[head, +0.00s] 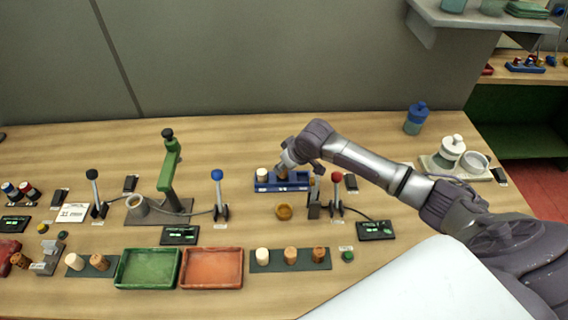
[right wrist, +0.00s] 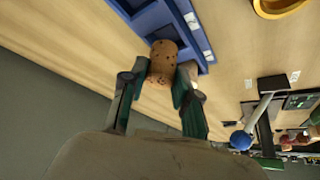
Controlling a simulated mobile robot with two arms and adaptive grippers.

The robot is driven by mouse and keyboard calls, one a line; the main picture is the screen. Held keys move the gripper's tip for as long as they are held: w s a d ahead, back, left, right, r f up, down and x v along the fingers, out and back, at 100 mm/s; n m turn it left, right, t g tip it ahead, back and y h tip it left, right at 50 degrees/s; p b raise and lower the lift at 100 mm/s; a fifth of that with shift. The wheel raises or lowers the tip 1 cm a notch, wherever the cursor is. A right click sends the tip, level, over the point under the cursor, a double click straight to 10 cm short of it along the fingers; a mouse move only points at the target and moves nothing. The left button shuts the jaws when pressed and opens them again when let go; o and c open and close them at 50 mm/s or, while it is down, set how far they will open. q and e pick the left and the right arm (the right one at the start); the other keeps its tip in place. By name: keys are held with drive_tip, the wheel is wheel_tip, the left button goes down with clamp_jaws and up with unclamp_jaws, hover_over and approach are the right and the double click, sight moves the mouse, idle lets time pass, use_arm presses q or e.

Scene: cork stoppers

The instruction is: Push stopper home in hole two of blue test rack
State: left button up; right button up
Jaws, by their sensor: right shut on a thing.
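The blue test rack (head: 265,187) stands mid-table in the head view; part of it shows at the top of the right wrist view (right wrist: 160,18). My right gripper (head: 285,171) is over the rack. In the right wrist view its fingers (right wrist: 159,76) are shut on a speckled brown cork stopper (right wrist: 163,58). The cork's far end meets the rack's edge in that view; I cannot tell how deep it sits in a hole. A pale stopper (head: 262,174) stands in the rack's left part. My left gripper is not in view.
Several stoppers stand on a dark mat (head: 278,266) near the front. Table behind the rack is clear.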

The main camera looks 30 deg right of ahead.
drive_tip(key=shift+p, duration=0.8)
idle(1.1)
drive_tip(key=shift+f+b, duration=0.45)
drive_tip(key=shift+f, duration=0.95)
idle(1.4)
drive_tip(key=o, duration=0.8)
drive_tip(key=shift+r, duration=0.1)
drive_tip(key=v, duration=1.2)
